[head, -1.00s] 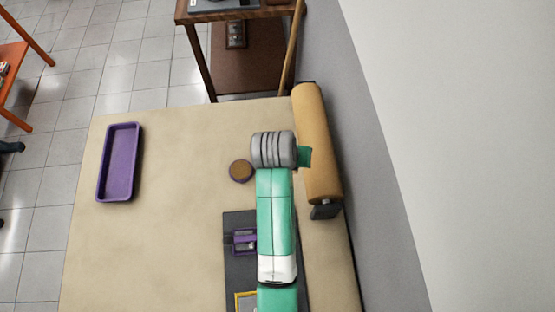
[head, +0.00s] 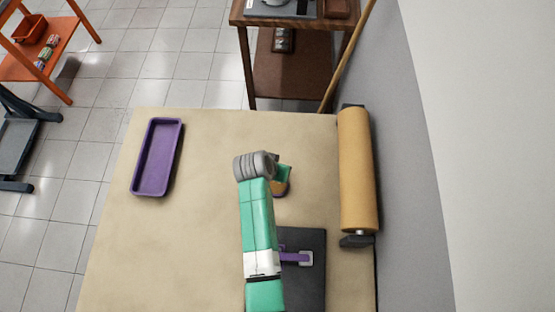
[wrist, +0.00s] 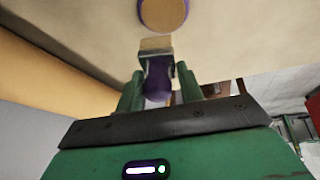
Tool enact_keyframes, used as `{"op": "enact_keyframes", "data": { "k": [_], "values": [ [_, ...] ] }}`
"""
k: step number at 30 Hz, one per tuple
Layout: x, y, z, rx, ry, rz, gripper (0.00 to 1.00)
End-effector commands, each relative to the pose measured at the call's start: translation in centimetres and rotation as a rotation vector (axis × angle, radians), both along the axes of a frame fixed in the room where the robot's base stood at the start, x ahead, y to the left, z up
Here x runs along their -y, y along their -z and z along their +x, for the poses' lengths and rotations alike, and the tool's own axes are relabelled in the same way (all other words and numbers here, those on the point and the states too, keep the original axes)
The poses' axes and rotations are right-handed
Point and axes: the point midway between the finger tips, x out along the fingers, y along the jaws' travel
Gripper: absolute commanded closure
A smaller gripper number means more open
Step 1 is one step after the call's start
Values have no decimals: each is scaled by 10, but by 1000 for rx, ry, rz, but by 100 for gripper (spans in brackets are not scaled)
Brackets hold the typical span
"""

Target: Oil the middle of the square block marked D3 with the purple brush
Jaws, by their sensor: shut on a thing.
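My gripper (wrist: 160,84) is shut on the purple brush (wrist: 157,70) in the wrist view. The brush's pale bristles point toward a round pot (wrist: 163,12) with a purple rim and tan top, with a small gap between them in the picture. In the head view, my gripper (head: 284,171) is beside and partly over the pot (head: 282,190); the brush is not clearly seen there. A dark mat (head: 308,285) lies below, with a purple piece (head: 292,257) and a pale square end on it. My arm covers part of the mat. No D3 marking is readable.
A purple tray (head: 157,158) lies at the table's left. The table (head: 190,250) is clear between tray and arm. A brown shelf (head: 290,70) stands behind.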

Motion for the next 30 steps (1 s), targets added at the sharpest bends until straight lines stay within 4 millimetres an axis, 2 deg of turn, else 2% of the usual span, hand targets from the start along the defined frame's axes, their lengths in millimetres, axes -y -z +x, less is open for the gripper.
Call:
{"op": "enact_keyframes", "data": {
  "k": [11, 24, 30],
  "values": [
    [0, 14, -1, 2, 11, 1, 81],
    [0, 64, -1, 2, 10, 1, 81],
    [0, 65, -1, 3, 10, 0, 81]
  ]
}}
